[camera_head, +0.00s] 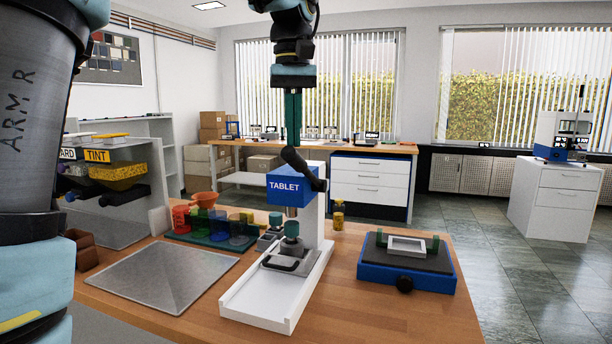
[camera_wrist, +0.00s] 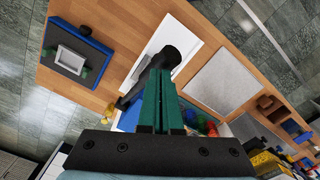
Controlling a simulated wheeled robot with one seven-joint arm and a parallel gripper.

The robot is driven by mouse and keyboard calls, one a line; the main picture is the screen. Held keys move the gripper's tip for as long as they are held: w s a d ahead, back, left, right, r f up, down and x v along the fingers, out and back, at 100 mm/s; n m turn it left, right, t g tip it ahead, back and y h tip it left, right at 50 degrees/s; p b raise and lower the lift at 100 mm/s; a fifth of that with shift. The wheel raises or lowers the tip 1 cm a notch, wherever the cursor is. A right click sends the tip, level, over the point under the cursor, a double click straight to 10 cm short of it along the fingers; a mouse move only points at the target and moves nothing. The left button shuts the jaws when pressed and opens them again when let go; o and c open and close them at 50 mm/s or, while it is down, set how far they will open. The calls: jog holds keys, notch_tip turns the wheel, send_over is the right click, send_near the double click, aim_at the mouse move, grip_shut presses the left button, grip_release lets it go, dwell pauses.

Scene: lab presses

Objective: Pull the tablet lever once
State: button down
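The tablet press is a white stand (camera_head: 315,215) with a blue head (camera_head: 288,190) marked TABLET. Its black lever (camera_head: 304,168) slants up and to the left from a pivot at the head's right side, with its thick grip end raised. The lever also shows in the wrist view (camera_wrist: 169,58), partly behind the fingers. My gripper (camera_head: 292,143) points straight down above the lever's grip end, its tips close to it; contact cannot be made out. In the wrist view the green fingers (camera_wrist: 159,74) lie side by side, shut, with the lever beyond their tips.
A blue device with a white frame (camera_head: 407,247) stands at the right of the wooden table. A grey plate (camera_head: 163,273) lies at the left. Coloured cups (camera_head: 220,224) stand behind it. The table's front right is clear.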

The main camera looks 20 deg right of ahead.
jog(key=shift+f+b, duration=3.85)
jog(key=shift+f, duration=2.75)
notch_tip(320, 180, up, 22)
jog(key=p, duration=2.1)
jog(key=shift+r, duration=0.2)
jog(key=shift+f, duration=0.15)
jog(key=w+a+f+b, duration=0.1)
jog(key=w+a+f, duration=0.1)
jog(key=a+f, duration=0.55)
jog(key=w+a+f+b, duration=0.2)
jog(key=a+f, duration=0.5)
jog(key=f, duration=0.1)
jog(key=s+a+f+b, duration=0.1)
jog(key=s+a+f, duration=0.3)
jog(key=a+f, duration=0.3)
jog(key=s+a+f+n+t+b, duration=0.1)
jog(key=s+a+f, duration=0.3)
jog(key=a+f, duration=0.3)
jog(key=shift+a+f+t, duration=0.25)
jog(key=shift+a+t, duration=0.05)
jog(key=shift+a, duration=0.55)
